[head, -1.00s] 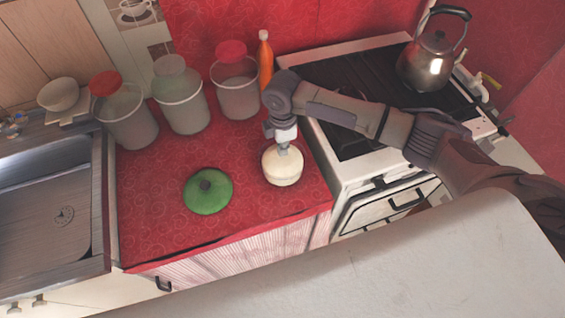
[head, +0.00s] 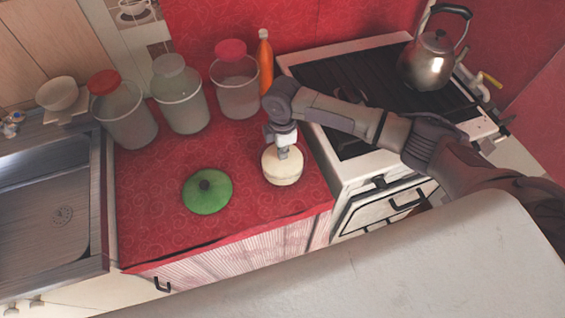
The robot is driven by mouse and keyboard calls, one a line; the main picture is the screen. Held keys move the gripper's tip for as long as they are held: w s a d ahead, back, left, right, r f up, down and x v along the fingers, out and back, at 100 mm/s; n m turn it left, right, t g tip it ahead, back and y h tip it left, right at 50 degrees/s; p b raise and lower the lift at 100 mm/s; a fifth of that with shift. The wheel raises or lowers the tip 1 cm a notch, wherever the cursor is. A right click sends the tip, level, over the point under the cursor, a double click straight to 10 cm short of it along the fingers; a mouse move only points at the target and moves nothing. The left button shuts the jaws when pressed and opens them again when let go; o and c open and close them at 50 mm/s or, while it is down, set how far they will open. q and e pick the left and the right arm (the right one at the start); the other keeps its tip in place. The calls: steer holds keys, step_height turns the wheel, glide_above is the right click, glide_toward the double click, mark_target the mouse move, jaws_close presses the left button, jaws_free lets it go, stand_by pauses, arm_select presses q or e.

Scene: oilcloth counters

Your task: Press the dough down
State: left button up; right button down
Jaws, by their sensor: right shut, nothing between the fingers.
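The pale dough (head: 283,171) fills a round pot or bowl on the red oilcloth counter (head: 240,205), near its right side. It is domed and cream coloured. My right gripper (head: 283,154) points down at the top of the dough from above, with its fingers closed together and empty. Its tips seem to touch the dough's upper surface near the back; I cannot tell how deep they press. A green lid (head: 207,191) with a dark knob lies flat on the counter to the left of the dough. My left gripper is out of view.
Three lidded canisters (head: 181,100) and an orange bottle (head: 265,62) stand behind. A stove (head: 345,90) with a kettle (head: 430,62) is on the right, a sink (head: 45,205) on the left. The counter's front left is clear.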

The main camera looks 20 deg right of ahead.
steer(key=shift+f, duration=0.1)
stand_by(0.4)
steer(key=shift+s, duration=0.15)
steer(key=shift+f, duration=0.15)
steer(key=shift+f, duration=0.15)
stand_by(0.7)
steer(key=shift+f, duration=0.15)
stand_by(0.5)
steer(key=shift+f+b, duration=0.15)
steer(key=shift+b, duration=0.15)
steer(key=shift+f, duration=0.1)
stand_by(0.3)
stand_by(0.4)
